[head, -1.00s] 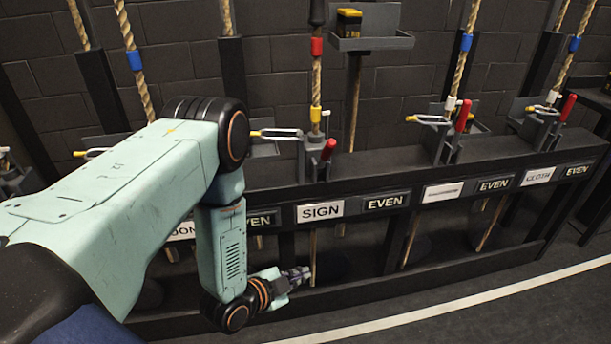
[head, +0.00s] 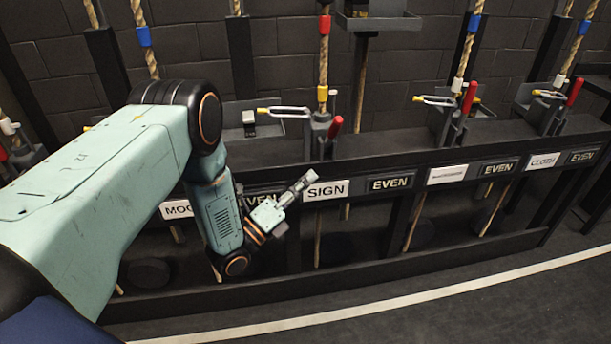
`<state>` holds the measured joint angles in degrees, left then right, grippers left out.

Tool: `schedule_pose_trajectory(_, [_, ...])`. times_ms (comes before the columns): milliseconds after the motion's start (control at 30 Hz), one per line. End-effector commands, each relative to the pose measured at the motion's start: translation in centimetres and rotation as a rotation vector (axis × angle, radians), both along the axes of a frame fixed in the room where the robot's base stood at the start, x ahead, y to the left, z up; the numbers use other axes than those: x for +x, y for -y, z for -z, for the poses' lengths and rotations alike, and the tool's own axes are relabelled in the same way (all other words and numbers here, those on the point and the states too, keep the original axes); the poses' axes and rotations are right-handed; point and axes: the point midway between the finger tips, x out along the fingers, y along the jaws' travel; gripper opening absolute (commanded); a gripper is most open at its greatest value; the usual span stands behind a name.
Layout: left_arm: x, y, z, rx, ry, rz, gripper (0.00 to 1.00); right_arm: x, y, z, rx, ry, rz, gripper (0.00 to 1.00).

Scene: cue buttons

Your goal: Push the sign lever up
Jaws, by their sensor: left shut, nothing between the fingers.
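A rope (head: 324,66) with red and yellow bands runs down into the same mount. A metal loop with a yellow tip (head: 285,112) sticks out to its left. My left gripper (head: 306,181) is shut and empty, pointing up and right, just left of the SIGN label and below the lever. It looks apart from the lever. My right gripper is not in view.
Other red levers stand to the right, above the CLOTH label (head: 543,161) and a label too small to read (head: 447,174). EVEN plates (head: 391,182) line the dark rail. A small shelf (head: 378,22) is above. Open floor lies in front.

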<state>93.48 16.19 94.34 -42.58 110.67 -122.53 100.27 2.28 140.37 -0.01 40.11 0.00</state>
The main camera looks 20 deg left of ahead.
Motion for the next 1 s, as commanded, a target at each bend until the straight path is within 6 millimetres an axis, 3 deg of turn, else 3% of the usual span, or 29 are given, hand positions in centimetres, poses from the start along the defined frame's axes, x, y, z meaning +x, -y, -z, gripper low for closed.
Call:
schedule_pose_trajectory(400, [6.3, 3.2, -2.6, -0.001, 0.001, -0.002, 0.00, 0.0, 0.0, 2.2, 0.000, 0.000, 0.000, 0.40])
schedule_pose_trajectory(500, [7.4, 2.3, -3.6, -0.002, 0.001, -0.007, 0.00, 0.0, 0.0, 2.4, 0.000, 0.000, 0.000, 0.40])
schedule_pose_trajectory(700, [8.8, 1.8, -4.7, -0.002, -0.002, -0.004, 0.00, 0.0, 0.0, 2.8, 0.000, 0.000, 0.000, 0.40])
schedule_pose_trajectory(1000, [9.0, 1.6, -4.9, -0.002, -0.004, -0.004, 0.00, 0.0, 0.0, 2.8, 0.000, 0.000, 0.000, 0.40])
